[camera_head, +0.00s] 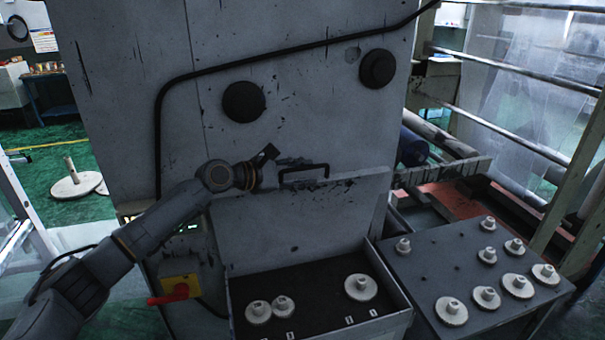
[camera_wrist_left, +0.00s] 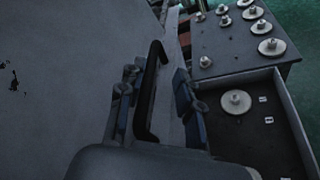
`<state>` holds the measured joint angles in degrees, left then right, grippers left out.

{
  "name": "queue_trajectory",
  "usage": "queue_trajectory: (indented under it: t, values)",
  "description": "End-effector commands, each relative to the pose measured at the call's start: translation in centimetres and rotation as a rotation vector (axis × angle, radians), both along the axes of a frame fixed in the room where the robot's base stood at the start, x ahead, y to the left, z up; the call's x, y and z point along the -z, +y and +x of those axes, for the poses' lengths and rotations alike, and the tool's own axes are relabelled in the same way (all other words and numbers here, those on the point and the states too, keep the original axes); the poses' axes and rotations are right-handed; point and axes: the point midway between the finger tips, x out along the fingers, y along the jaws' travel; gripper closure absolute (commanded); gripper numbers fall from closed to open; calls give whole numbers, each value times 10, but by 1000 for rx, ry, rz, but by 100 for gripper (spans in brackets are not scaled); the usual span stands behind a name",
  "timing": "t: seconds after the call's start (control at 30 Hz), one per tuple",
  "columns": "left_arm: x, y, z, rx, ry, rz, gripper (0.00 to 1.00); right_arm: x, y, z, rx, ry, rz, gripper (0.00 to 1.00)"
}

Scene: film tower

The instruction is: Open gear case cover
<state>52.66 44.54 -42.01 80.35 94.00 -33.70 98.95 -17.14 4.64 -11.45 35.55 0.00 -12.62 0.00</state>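The gear case cover (camera_head: 300,220) stands raised at the back of the open gear case (camera_head: 232,310), leaning near the grey machine panel. Its black handle (camera_head: 304,170) is at the top edge. My left gripper (camera_head: 268,156) is just left of the handle in the head view. In the left wrist view my left gripper (camera_wrist_left: 157,78) is open, its fingers apart on either side of the black handle (camera_wrist_left: 149,95), with gaps visible. White gears (camera_head: 360,288) lie inside the case. My right gripper is not in view.
A grey table (camera_head: 455,268) with several white gears stands right of the case. A red switch (camera_head: 180,290) on a yellow plate is at the left. Two black knobs (camera_head: 243,102) and a black cable (camera_head: 290,50) are on the machine panel (camera_head: 150,80).

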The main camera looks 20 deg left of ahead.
Motion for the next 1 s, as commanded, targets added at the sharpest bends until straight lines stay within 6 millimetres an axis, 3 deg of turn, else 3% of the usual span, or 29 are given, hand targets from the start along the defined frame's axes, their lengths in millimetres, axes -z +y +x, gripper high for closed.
queue_trajectory:
  t: [0.23,0.7,1.0]
  values:
    - [-4,12,-13,0,2,0,66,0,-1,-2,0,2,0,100]
    - [-26,68,-79,-2,4,2,66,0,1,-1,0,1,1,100]
    - [-30,75,-89,1,1,0,66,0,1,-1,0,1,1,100]
